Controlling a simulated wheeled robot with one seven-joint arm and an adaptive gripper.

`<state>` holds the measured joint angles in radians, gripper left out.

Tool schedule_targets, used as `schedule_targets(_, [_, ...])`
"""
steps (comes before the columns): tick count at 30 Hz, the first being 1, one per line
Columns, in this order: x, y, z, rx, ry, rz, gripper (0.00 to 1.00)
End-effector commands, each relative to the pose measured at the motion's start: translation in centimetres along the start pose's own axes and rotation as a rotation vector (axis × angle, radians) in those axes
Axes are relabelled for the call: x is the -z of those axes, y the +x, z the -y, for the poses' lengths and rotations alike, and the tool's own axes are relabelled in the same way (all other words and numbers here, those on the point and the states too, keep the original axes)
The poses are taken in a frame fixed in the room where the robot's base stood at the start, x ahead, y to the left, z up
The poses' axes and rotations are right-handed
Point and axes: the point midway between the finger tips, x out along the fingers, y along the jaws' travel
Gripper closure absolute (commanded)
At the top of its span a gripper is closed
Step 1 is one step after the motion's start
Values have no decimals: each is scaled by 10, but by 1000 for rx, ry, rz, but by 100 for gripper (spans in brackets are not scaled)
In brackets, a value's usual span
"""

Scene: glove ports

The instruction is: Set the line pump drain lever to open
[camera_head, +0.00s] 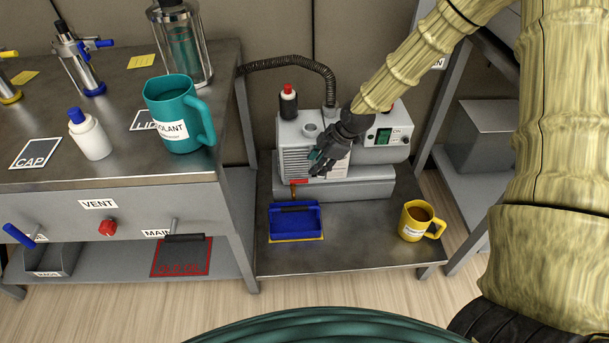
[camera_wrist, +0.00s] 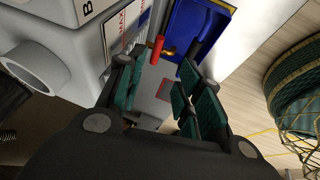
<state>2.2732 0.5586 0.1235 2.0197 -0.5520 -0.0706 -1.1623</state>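The line pump (camera_head: 300,131) is a pale grey unit on the low shelf. Its drain lever (camera_head: 299,181) is a small red handle on a brass valve (camera_head: 293,193) at the pump's front left, above a blue tray (camera_head: 294,222). My gripper (camera_head: 318,162) is in front of the pump, a little above and right of the lever. In the wrist view the gripper (camera_wrist: 157,88) has its fingers apart with nothing between them. The red lever (camera_wrist: 155,50) shows beyond the fingertips, apart from them, and the blue tray (camera_wrist: 204,22) is behind it.
A yellow mug (camera_head: 414,222) with brown liquid stands right of the pump on the low shelf (camera_head: 350,250). A black bottle with a red cap (camera_head: 288,103) is at the pump's top left. A steel bench (camera_head: 60,180) with a teal jug (camera_head: 178,112) stands at left.

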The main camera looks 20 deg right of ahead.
Motion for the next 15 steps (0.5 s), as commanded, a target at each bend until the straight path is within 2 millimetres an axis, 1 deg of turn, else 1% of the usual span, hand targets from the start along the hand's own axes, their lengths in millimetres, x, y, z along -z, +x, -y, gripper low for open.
schedule_targets(2, [0,-2,-5,-3,-18,-1,65])
schedule_targets(5, [-1,4,-5,-3,-22,0,65])
schedule_targets(8, [-1,16,-4,-1,-21,1,65])
schedule_targets(15, [-1,56,-3,-1,-20,0,65])
